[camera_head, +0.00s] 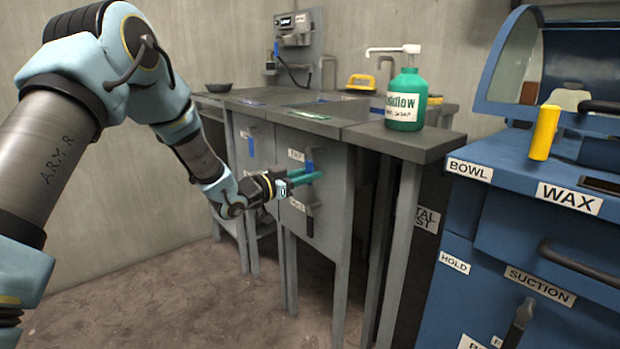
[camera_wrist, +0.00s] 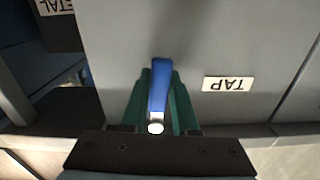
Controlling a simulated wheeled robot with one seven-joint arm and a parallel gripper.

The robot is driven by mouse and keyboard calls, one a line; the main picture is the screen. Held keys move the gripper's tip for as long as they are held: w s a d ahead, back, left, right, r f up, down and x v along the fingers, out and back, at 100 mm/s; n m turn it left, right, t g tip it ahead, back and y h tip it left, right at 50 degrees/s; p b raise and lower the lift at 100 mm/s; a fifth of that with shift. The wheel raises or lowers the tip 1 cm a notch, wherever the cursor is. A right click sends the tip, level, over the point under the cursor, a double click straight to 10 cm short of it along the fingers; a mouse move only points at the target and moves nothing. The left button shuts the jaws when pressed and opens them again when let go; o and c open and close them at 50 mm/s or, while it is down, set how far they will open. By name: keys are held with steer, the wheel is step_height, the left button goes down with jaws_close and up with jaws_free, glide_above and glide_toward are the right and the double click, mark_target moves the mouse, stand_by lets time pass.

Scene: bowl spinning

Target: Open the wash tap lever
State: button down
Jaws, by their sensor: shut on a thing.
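The tap lever (camera_wrist: 158,88) is blue with a pale round end. It sits on the grey front panel beside a label reading TAP (camera_wrist: 227,84), upside down in the wrist view. My gripper (camera_wrist: 160,100) has green fingers, one on each side of the lever, shut on it. In the head view my gripper (camera_head: 305,178) reaches the grey cabinet front, and the blue lever (camera_head: 309,160) shows just above the fingers. The lever's lower part is hidden behind the fingers there.
Another blue lever (camera_head: 251,146) is on the panel to the left, and a dark lever (camera_head: 310,220) is below my gripper. A green soap bottle (camera_head: 405,99) stands on the worktop (camera_head: 410,140). A blue machine (camera_head: 520,230) stands at the right. The floor in front is clear.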

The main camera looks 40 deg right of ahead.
mark_target(305, 143)
steer(key=w+m+b, duration=0.1)
steer(key=m+b, duration=0.1)
steer(key=shift+w+f+m, duration=0.1)
steer(key=shift+w+m, duration=0.05)
steer(key=shift+m, duration=0.15)
steer(key=w+r+m+b, duration=0.1)
steer(key=m+b, duration=0.1)
steer(key=m, duration=0.1)
steer(key=w+r+m+b, duration=0.1)
steer(key=m+b, duration=0.2)
steer(key=m, duration=0.1)
steer(key=w+r+m+b, duration=0.2)
steer(key=m+b, duration=0.1)
steer(key=shift+w+d+m, duration=0.1)
steer(key=shift+d+m, duration=0.05)
steer(key=shift+m, duration=0.25)
steer(key=shift+w+r+m+b, duration=0.1)
steer(key=shift+r+m+b, duration=0.5)
steer(key=shift+m+b, duration=0.25)
steer(key=shift+w+r+m+b, duration=0.1)
steer(key=shift+r+m+b, duration=0.5)
steer(key=shift+m, duration=0.35)
steer(key=shift+r, duration=0.1)
steer(key=c, duration=0.7)
jaws_free()
